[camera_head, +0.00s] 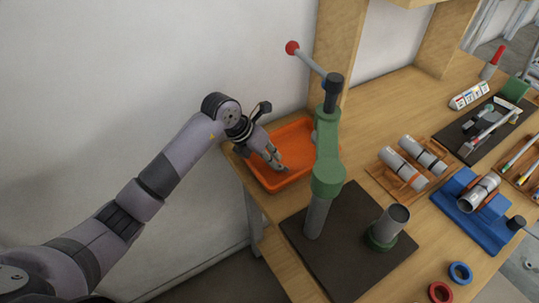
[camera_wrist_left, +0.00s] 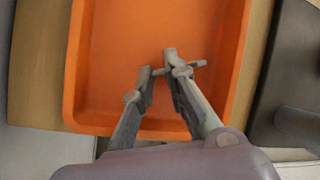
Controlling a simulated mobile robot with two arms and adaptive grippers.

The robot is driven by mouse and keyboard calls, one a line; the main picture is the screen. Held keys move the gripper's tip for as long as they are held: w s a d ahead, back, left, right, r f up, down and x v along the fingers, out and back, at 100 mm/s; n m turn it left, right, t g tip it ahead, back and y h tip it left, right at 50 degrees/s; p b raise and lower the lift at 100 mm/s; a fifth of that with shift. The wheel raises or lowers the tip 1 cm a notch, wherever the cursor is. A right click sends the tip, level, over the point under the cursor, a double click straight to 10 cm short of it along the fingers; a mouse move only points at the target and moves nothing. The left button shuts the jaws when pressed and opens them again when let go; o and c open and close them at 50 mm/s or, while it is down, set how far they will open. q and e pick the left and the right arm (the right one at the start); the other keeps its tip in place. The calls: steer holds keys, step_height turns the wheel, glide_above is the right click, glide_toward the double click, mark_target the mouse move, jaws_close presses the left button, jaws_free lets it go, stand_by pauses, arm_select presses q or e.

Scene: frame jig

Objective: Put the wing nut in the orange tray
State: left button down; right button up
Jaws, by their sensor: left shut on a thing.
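The orange tray (camera_head: 298,131) stands at the left end of the wooden bench. In the left wrist view the tray (camera_wrist_left: 240,45) lies under my fingers. My left gripper (camera_head: 279,165) reaches down over the tray. In the left wrist view my left gripper (camera_wrist_left: 160,72) is shut on a small grey thing, the wing nut (camera_wrist_left: 198,64), at its fingertips. A thin part of it sticks out past the right finger; the fingers hide the rest. I cannot tell how high it is above the tray floor. My right gripper is out of view.
A green press (camera_head: 328,150) with a red-knobbed lever stands right beside the tray on a dark base plate (camera_head: 350,235). A grey cup (camera_head: 392,222) in a green holder is on that plate. Metal cylinders, a blue jig (camera_head: 475,232) and small rings lie further right.

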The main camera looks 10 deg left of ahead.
arm_select(q)
steer(key=c, duration=1.6)
jaws_free()
steer(key=b+v, duration=0.2)
steer(key=v, duration=1)
steer(key=shift+d, duration=0.1)
